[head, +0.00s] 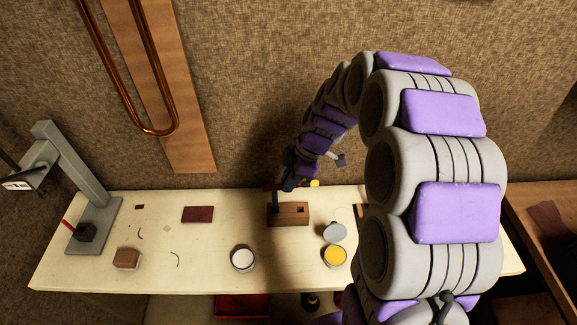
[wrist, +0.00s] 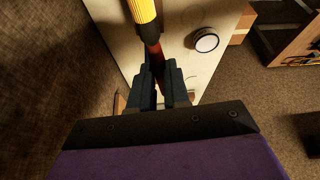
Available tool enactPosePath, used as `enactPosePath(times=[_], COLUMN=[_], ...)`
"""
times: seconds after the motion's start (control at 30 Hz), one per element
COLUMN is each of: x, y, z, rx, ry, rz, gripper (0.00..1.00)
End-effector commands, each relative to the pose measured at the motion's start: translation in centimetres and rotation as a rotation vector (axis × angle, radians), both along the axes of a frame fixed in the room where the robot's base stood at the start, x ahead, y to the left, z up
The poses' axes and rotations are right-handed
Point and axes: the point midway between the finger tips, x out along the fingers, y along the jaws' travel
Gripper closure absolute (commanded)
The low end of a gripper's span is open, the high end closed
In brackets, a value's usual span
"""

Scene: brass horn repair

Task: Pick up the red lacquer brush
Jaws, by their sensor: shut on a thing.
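The red lacquer brush appears to be the slim red handle (wrist: 153,50) with a black band and a thick yellow end in the wrist view. My gripper (wrist: 157,88) is shut on its red part. The yellow end points away toward the top of the picture. I cannot make out any bristles. In the head view my gripper (head: 287,187) is small, just above a wooden block (head: 291,216) with a dark hole. A bit of red shows left of the gripper and a yellow spot right of it. I cannot tell whether the brush touches the block.
A white-topped jar (head: 242,258), a yellow-filled jar (head: 335,256) and a grey disc (head: 334,232) are on the pale bench (head: 100,270). A grey stand (head: 92,225), a brown block (head: 126,259) and a dark red pad (head: 197,214) are to the left. A brass tube (head: 178,105) hangs behind.

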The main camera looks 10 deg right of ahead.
Motion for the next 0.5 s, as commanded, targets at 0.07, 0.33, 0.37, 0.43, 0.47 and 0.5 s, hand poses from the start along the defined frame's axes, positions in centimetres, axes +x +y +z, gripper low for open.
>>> enactPosePath(times=[0.07, 0.33, 0.37, 0.43, 0.47, 0.5], x=[-2.0, -7.2, -7.6, -8.5, -8.9, -9.2], y=[0.5, 1.5, 1.6, 1.8, 1.8, 1.9], z=[0.3, 0.1, 0.1, 0.1, 0.1, 0.1], rx=[0.002, 0.002, 0.001, 0.002, 0.001, 0.001], ry=[0.001, 0.001, 0.000, -0.001, 0.000, 0.000], rz=[0.003, 0.002, 0.002, 0.002, 0.001, 0.001], gripper=[1.00, 1.00, 1.00, 1.00, 1.00, 1.00])
